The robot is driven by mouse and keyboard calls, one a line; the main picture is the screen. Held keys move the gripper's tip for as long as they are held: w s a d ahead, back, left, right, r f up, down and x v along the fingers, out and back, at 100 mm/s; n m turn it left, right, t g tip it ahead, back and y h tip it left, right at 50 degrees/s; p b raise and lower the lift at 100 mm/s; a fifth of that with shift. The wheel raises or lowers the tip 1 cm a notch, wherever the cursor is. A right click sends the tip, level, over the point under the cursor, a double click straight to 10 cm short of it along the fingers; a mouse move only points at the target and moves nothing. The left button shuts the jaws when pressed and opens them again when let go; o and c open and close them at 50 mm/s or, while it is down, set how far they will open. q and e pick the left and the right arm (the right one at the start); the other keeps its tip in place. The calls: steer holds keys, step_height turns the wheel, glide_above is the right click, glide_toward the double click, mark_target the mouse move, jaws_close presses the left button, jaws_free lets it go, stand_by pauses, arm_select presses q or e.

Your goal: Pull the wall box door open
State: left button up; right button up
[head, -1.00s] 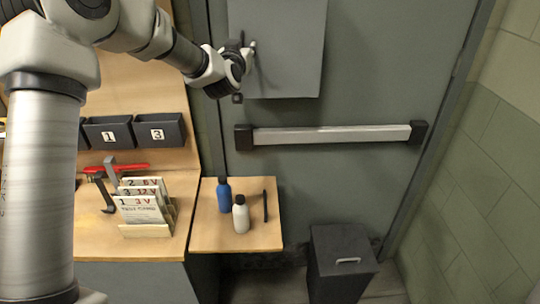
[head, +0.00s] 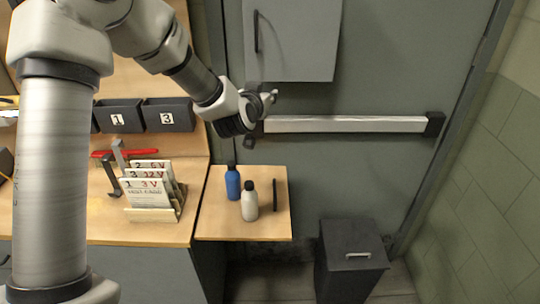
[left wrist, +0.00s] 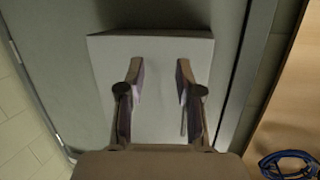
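The wall box (head: 300,45) is a grey box high on the grey door, cut off by the top edge of the head view. Its door looks shut. A dark upright handle (head: 257,32) is near the left edge of its front. My left gripper (head: 270,97) is just below the box's lower left corner, apart from the handle. In the left wrist view my left gripper (left wrist: 158,82) is open and empty, with the pale box front (left wrist: 157,60) behind its fingers. My right gripper is not in view.
A push bar (head: 345,124) crosses the door just below the box, close to my left gripper. A small side table carries a blue bottle (head: 233,184) and a white bottle (head: 250,202). A dark bin (head: 350,255) stands on the floor. Wall bins (head: 168,115) are at left.

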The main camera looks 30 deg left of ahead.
arm_select(q)
steer(key=s+d+f+g, duration=0.1)
steer(key=f, duration=0.6)
steer(key=s+d+f+m+g+h+b, duration=0.1)
steer(key=s+d+f, duration=0.1)
steer(key=f, duration=0.6)
steer(key=shift+d+g+h+b, duration=0.25)
steer(key=shift+g+h+b, duration=0.05)
steer(key=shift+s, duration=0.15)
